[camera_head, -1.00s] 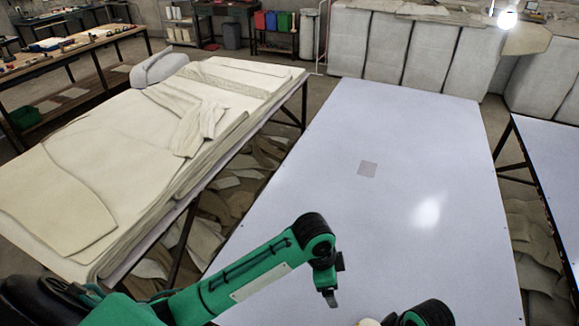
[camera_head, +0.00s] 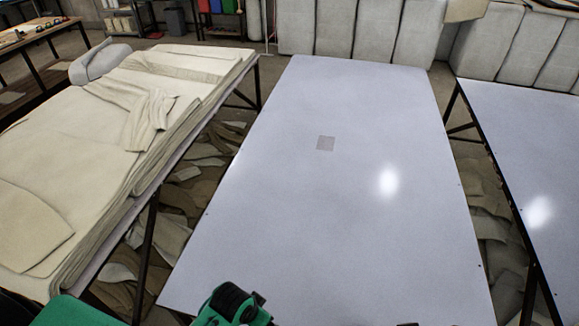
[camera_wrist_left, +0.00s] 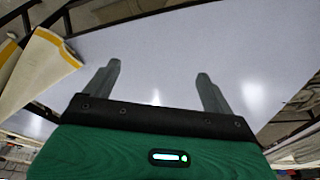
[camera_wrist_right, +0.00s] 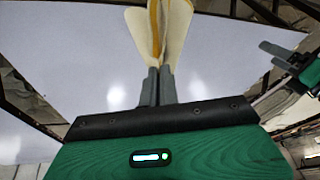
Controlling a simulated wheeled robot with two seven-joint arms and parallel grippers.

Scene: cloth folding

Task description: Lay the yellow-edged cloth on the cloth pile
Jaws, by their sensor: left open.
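The yellow-edged cloth (camera_wrist_right: 176,28) is cream with a yellow band and hangs in folds from my right gripper (camera_wrist_right: 159,72), whose fingers are closed on it. The cloth also shows at the left of the left wrist view (camera_wrist_left: 38,72), apart from the fingers there. My left gripper (camera_wrist_left: 158,70) is open and empty; it also shows at the right of the right wrist view (camera_wrist_right: 288,62). The cloth pile (camera_head: 62,145) lies on the table at the left of the head view, with a rumpled cloth on top. The held cloth is not visible in the head view.
Another white table (camera_head: 535,150) stands at the right. A grey rolled bundle (camera_head: 100,63) rests at the pile's far end. Scraps lie on the floor between tables.

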